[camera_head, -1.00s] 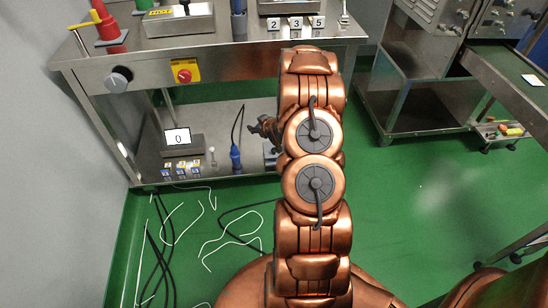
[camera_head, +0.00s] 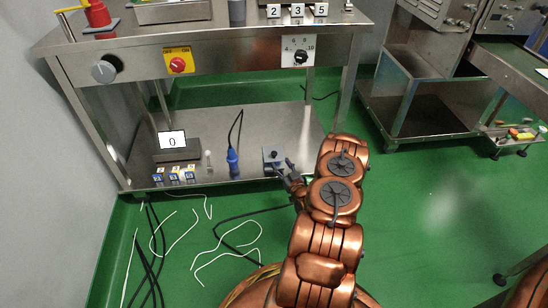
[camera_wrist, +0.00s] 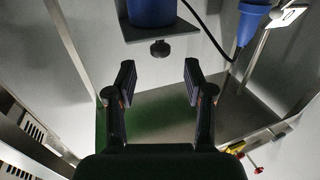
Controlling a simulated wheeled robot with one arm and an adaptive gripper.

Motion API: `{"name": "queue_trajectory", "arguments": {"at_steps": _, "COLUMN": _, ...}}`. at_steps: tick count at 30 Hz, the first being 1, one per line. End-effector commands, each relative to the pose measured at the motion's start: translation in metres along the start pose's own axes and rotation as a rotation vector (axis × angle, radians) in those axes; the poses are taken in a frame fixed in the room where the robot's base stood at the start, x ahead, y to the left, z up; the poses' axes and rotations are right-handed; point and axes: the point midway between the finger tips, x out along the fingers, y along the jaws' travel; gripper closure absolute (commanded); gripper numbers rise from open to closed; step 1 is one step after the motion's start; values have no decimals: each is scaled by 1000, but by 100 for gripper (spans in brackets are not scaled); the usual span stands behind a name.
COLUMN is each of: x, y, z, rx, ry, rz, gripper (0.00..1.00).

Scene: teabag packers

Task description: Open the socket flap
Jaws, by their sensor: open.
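In the head view a grey box-like mount (camera_head: 272,156) stands at the right end of the lower shelf. In the wrist view a blue cylindrical body (camera_wrist: 151,12), apparently the socket, sits on a grey plate (camera_wrist: 172,28) with a dark knob (camera_wrist: 160,48) beneath. The top of the blue body is cut off, and I cannot make out its flap. My gripper (camera_wrist: 160,82) is open and empty, its two black fingers apart below the knob, touching nothing visible. In the head view my gripper (camera_head: 287,170) is close beside the mount, partly hard to make out.
A blue plug (camera_head: 232,160) with a dark cable stands on the shelf (camera_head: 218,130); it also shows in the wrist view (camera_wrist: 251,22). A display reading 0 (camera_head: 172,140) and small blue-and-white blocks (camera_head: 174,173) are at left. Loose cables lie on the green floor.

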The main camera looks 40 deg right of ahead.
Motion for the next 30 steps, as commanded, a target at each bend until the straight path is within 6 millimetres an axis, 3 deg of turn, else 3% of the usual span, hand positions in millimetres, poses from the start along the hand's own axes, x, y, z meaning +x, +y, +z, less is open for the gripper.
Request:
{"name": "queue_trajectory", "arguments": {"at_steps": 15, "x": 65, "y": -1, "z": 1, "rx": -2, "ry": 1, "rz": -3, "gripper": 47}}
{"name": "queue_trajectory", "arguments": {"at_steps": 28, "x": 75, "y": -1, "z": -1, "rx": 0, "ry": 1, "rz": -1, "gripper": 47}}
{"name": "queue_trajectory", "arguments": {"at_steps": 30, "x": 75, "y": -1, "z": -1, "rx": 0, "ry": 1, "rz": -1, "gripper": 52}}
